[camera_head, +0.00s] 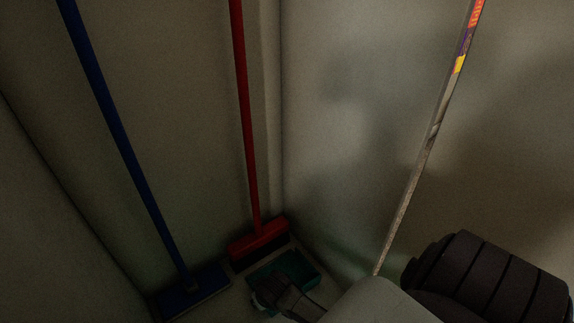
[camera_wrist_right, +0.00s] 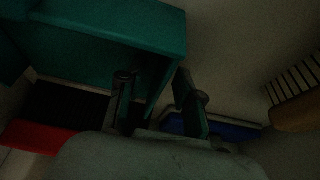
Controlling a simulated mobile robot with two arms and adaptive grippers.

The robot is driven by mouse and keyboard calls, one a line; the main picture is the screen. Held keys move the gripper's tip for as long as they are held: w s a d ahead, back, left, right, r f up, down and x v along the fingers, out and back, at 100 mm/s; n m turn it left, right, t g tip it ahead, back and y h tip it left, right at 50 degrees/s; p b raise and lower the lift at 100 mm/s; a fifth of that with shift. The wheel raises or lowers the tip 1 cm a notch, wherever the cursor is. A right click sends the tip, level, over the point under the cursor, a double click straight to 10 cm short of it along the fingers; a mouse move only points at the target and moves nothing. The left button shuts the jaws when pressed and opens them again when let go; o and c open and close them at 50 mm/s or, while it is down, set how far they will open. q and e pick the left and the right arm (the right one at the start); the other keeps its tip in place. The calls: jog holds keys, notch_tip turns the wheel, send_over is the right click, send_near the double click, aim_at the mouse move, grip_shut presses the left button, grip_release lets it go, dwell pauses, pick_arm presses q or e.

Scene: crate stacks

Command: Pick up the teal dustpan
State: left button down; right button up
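The teal dustpan (camera_head: 292,268) lies on the floor in the corner, in front of the red broom's head. In the right wrist view the teal dustpan (camera_wrist_right: 110,22) fills the upper left, close to the fingers. My right gripper (camera_head: 268,292) reaches down over the dustpan's near side and hides part of it. In the right wrist view the fingers of my right gripper (camera_wrist_right: 157,88) are apart, with a teal edge showing in the gap between them. I cannot tell whether either finger touches it. My left gripper is not in view.
A red broom (camera_head: 257,240) leans against the wall just behind the dustpan. A blue broom (camera_head: 190,292) stands to the left. A pale pole with a coloured label (camera_head: 425,150) leans at the right. Walls close in the corner, and it is dark.

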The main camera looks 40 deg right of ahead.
grip_shut()
dwell(0.3)
